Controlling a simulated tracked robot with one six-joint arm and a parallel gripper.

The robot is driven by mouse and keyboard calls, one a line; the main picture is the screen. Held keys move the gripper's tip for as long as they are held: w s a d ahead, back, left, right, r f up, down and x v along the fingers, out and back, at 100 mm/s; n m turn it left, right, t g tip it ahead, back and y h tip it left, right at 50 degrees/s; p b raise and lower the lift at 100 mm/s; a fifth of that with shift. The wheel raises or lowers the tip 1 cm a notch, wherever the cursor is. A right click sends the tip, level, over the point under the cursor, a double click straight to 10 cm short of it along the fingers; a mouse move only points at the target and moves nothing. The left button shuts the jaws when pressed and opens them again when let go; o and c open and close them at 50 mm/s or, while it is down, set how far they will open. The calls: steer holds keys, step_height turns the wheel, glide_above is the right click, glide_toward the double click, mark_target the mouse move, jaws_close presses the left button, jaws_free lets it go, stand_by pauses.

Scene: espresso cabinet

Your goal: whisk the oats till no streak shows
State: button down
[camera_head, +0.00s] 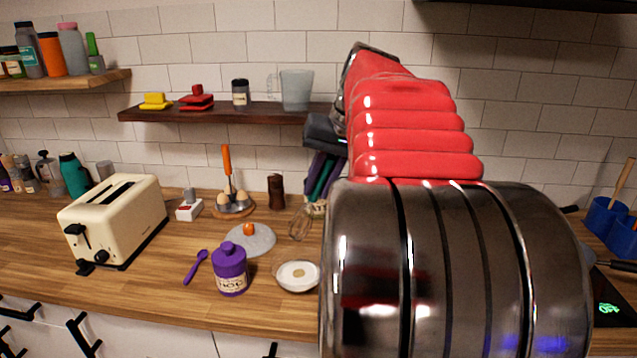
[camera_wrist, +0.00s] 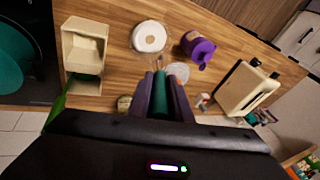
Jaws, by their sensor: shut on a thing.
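A small glass bowl (camera_head: 280,284) of white stuff with a beige patch in its middle, likely the oats, stands near the counter's front edge. The bowl also shows in the wrist view (camera_wrist: 149,37).
Left of the bowl are a purple jar (camera_head: 231,272), a purple spoon (camera_head: 194,268) and a grey round slab (camera_head: 262,240) bearing an orange thing. A cream toaster (camera_head: 117,222) stands further left. A beige box (camera_wrist: 84,50) shows in the wrist view. My arm hides the right side.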

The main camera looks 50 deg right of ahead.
steer(key=shift+f, duration=0.15)
step_height(320, 180, down, 11)
stand_by(1.3)
steer(key=shift+w, duration=0.2)
stand_by(0.4)
steer(key=shift+s, duration=0.15)
stand_by(0.5)
stand_by(0.3)
